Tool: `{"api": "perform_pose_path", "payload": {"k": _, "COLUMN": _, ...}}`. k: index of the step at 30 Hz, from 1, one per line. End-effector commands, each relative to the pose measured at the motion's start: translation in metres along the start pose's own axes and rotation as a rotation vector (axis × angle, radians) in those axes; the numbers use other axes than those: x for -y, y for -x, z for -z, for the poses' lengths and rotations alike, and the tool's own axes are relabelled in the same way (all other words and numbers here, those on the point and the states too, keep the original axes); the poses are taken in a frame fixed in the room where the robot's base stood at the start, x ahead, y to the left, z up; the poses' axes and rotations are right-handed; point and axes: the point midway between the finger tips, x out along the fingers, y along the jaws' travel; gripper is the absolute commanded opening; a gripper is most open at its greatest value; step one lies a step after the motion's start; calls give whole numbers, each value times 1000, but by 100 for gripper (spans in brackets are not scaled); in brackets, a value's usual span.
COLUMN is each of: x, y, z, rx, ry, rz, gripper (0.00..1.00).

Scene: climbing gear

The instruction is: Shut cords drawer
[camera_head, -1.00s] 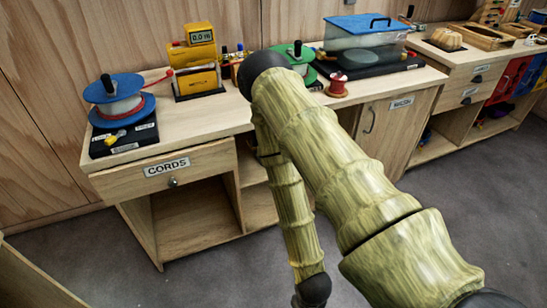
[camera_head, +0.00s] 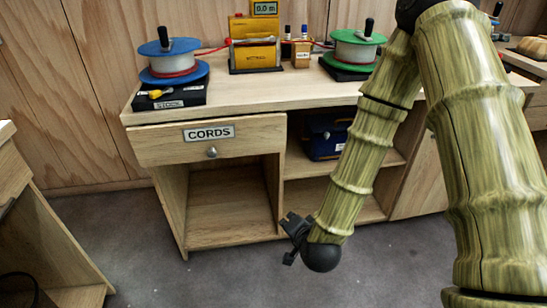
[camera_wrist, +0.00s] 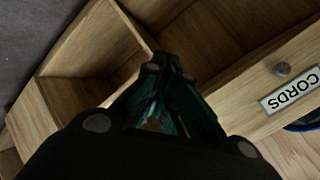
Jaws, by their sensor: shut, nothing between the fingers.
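The cords drawer (camera_head: 208,142) is a pale wooden front under the left end of the workbench, with a CORDS label and a round metal knob (camera_head: 212,152). Its front lies close below the benchtop edge; I cannot tell exactly how far out it stands. In the wrist view the drawer front (camera_wrist: 252,100) is at the right, knob showing. My gripper (camera_head: 291,238) is shut and empty, below and to the right of the drawer, apart from it in front of the shelves. Its dark fingers fill the middle of the wrist view (camera_wrist: 160,85).
On the benchtop (camera_head: 222,97) stand a blue cord reel (camera_head: 172,62), a yellow meter (camera_head: 254,45) and a green reel (camera_head: 356,46). Open shelves with a blue box (camera_head: 325,138) lie below. Another wooden unit (camera_head: 35,225) is at the lower left. Grey floor between is clear.

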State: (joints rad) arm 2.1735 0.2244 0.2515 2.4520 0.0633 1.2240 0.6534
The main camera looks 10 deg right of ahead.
Motion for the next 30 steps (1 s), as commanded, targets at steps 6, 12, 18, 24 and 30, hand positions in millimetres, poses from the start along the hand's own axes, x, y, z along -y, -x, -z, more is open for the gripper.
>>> {"api": "perform_pose_path", "payload": {"k": 6, "x": 54, "y": -16, "z": 30, "rx": -142, "ry": -233, "rz": 219, "gripper": 0}}
{"api": "perform_pose_path", "payload": {"k": 12, "x": 101, "y": -5, "z": 58, "rx": -225, "ry": -422, "rz": 408, "gripper": 0}}
{"api": "perform_pose_path", "payload": {"k": 18, "x": 126, "y": 8, "z": 75, "rx": -262, "ry": -528, "rz": 520, "gripper": 0}}
{"api": "perform_pose_path", "payload": {"k": 24, "x": 136, "y": 8, "z": 82, "rx": -270, "ry": -554, "rz": 547, "gripper": 0}}
{"api": "perform_pose_path", "payload": {"k": 30, "x": 146, "y": -14, "z": 92, "rx": -271, "ry": -553, "rz": 548, "gripper": 0}}
